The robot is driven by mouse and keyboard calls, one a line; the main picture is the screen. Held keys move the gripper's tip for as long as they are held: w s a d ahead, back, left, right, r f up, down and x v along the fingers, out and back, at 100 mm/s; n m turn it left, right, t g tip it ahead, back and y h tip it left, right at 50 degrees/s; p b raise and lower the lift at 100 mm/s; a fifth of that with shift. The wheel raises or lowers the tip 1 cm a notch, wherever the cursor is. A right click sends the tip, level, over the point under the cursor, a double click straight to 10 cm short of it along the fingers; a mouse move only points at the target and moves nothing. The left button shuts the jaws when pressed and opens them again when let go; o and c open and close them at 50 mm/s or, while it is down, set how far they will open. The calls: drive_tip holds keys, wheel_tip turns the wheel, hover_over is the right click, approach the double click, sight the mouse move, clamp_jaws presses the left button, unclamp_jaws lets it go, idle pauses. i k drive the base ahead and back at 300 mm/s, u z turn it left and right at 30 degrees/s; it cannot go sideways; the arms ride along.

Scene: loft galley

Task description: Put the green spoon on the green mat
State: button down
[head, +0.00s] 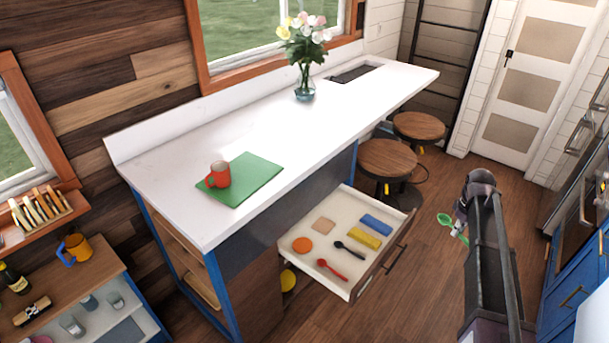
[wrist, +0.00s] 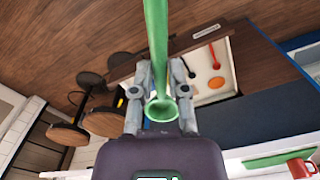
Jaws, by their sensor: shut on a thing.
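The green spoon (head: 444,219) is in my gripper (head: 460,228), out over the floor to the right of the open drawer. In the wrist view the spoon (wrist: 156,45) runs up the picture between the two fingers of my gripper (wrist: 160,85), which are shut on it. The green mat (head: 254,174) lies flat on the white counter, well to the left of my gripper. A red mug (head: 218,175) stands on the mat's left part. The mat also shows at the lower right of the wrist view (wrist: 270,159).
An open drawer (head: 347,293) under the counter holds a red spoon (head: 332,271), a black spoon (head: 349,250) and several blocks and discs. Two round stools (head: 387,157) stand beyond it. A flower vase (head: 304,85) stands on the counter; the counter between vase and mat is clear.

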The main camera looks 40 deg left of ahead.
sight(254, 166)
drive_tip(key=z, duration=0.5)
drive_tip(key=k, duration=0.8)
drive_tip(key=z, duration=0.3)
drive_tip(key=i, duration=0.55)
drive_tip(key=u, duration=0.55)
drive_tip(key=i, duration=0.6)
drive_tip(key=u, duration=0.7)
drive_tip(key=i, duration=0.6)
drive_tip(key=u, duration=0.95)
drive_tip(key=i, duration=0.95)
drive_tip(key=u, duration=0.55)
